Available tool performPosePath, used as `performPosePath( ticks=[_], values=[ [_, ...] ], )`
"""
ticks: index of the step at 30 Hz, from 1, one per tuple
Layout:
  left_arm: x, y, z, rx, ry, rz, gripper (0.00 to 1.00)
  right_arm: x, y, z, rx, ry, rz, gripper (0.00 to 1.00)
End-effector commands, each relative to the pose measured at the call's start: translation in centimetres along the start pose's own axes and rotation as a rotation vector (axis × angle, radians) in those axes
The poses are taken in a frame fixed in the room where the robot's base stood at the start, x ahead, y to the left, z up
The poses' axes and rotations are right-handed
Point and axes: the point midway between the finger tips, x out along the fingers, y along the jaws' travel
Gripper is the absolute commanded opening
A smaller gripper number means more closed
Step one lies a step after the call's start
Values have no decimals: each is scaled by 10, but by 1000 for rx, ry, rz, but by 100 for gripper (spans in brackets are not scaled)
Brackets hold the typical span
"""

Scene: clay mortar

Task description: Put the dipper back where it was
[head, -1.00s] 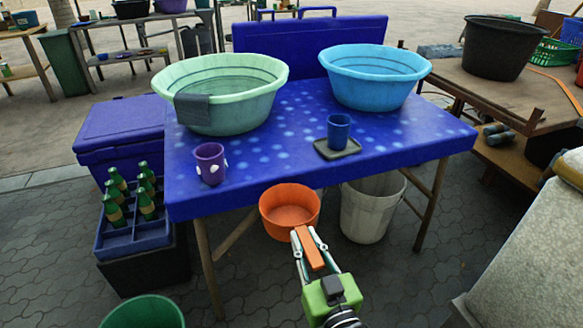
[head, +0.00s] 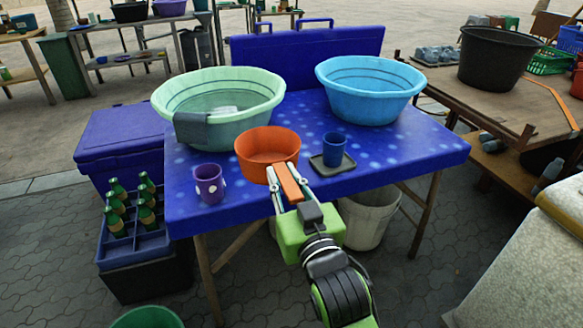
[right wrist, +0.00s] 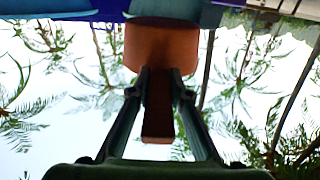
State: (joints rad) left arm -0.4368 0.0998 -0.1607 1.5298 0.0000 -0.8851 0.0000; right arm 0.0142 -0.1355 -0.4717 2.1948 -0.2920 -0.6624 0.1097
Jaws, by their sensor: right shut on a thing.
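The orange dipper (head: 268,146) is a round, open bowl with a flat handle. In the head view it shows in front of the green basin (head: 175,98) and the tabletop, between the purple cup (head: 208,188) and the blue cup (head: 334,149). It appears raised, though its exact gap above the table cannot be told. My right gripper (head: 287,184) is shut on its handle, which points back toward me. The right wrist view shows the dipper's bowl (right wrist: 160,45) just beyond the fingers. My left gripper is not in view.
The blue table (head: 400,160) also carries a blue basin (head: 369,95); the blue cup stands on a dark tray (head: 318,163). A bottle crate (head: 130,245) is left of the table. A white bucket (head: 368,220) is below it. A stone block (head: 530,265) is at right.

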Motion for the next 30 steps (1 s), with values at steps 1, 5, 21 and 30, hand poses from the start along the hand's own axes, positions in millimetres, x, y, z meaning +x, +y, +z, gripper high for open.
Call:
performPosePath(
  ticks=[1,5,21,30],
  values=[
    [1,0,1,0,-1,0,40,3,-2,-3,-1,1,-4,0],
    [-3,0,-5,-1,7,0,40,20,3,6,-3,0,-6,0],
    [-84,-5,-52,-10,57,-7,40,118,38,85,0,0,-5,0],
    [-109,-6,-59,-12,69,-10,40,131,43,107,1,-1,-5,0]
  ],
)
